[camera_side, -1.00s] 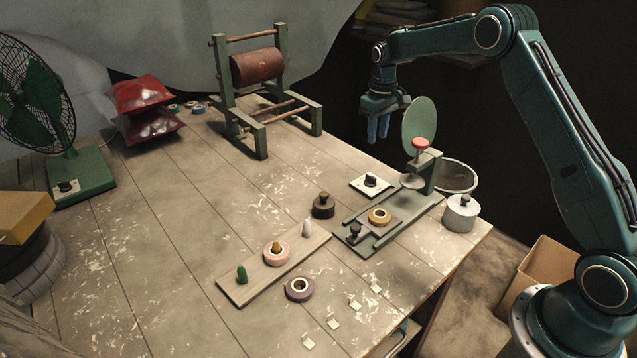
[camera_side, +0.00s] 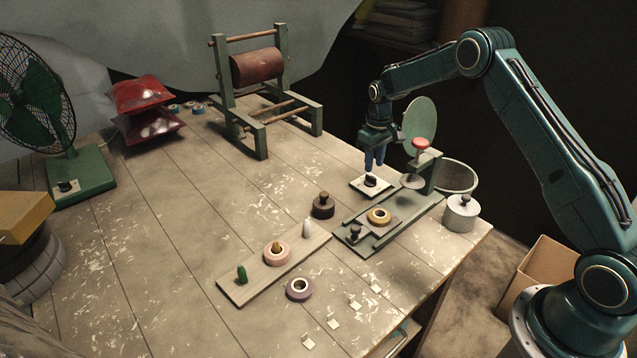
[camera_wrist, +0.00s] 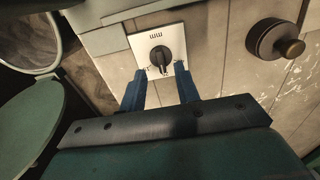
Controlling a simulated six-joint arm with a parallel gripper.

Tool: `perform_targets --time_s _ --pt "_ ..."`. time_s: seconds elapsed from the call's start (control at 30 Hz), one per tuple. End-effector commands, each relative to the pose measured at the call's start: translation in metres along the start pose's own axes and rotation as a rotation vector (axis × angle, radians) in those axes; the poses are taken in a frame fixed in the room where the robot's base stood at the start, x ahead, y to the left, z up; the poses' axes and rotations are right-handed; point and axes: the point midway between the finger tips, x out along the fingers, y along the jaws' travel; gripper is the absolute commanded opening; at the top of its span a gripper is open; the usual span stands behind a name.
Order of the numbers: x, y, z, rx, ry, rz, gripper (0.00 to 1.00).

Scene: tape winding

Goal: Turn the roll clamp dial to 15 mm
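The roll clamp dial is a black knob (camera_side: 371,181) on a white square plate (camera_side: 357,189) lying on the table. In the wrist view the knob (camera_wrist: 160,57) sits on the white plate (camera_wrist: 172,42), which bears the letters "mm". The smaller marks are too small to read. My gripper (camera_side: 374,168) points down just above the knob. In the wrist view its two blue fingers (camera_wrist: 160,80) are apart, one on each side below the knob, with nothing between them. I cannot tell any contact with the knob.
A round green disc (camera_side: 420,120) rises to the right. A dark brown weight (camera_side: 323,205) is at the left. The table's middle left is clear.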

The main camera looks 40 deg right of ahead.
Motion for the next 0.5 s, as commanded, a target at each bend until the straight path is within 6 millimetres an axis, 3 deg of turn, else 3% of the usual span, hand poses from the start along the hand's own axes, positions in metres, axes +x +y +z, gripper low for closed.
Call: perform_targets --time_s 0.2,0.5 --pt "0.030 0.000 0.000 0.000 -0.002 0.000 0.32" --pt "0.046 0.000 0.000 0.000 0.000 0.000 0.32"
